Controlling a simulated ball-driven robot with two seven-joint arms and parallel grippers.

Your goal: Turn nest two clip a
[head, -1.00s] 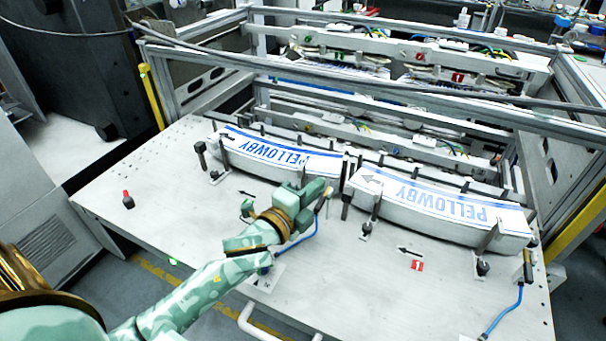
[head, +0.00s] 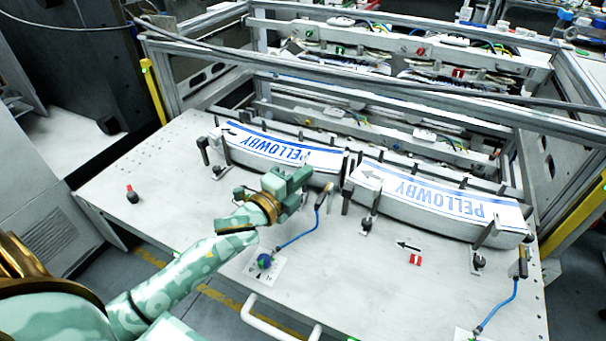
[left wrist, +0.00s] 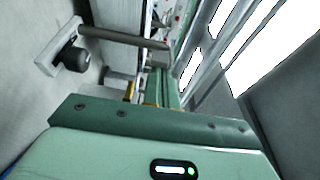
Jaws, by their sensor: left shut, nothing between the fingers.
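Two stacks of printed labels lie in curved nests on the white table. The left stack (head: 280,150) and the right stack (head: 440,195) both read PELLOWBY. A red number 1 plate (head: 416,260) lies in front of the right nest. The left nest has a clip (head: 222,152) near its left end; my gripper hides part of its front right. My left gripper (head: 300,178) is shut and empty, just in front of that nest's right part. In the left wrist view, a clip with a dark knob (left wrist: 76,60) and a grey bar (left wrist: 120,37) is beside the fingers (left wrist: 163,88).
The right nest has clips (head: 369,210) (head: 484,240). A red-topped peg (head: 131,194) stands at left. A metal frame rail (head: 400,95) crosses behind.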

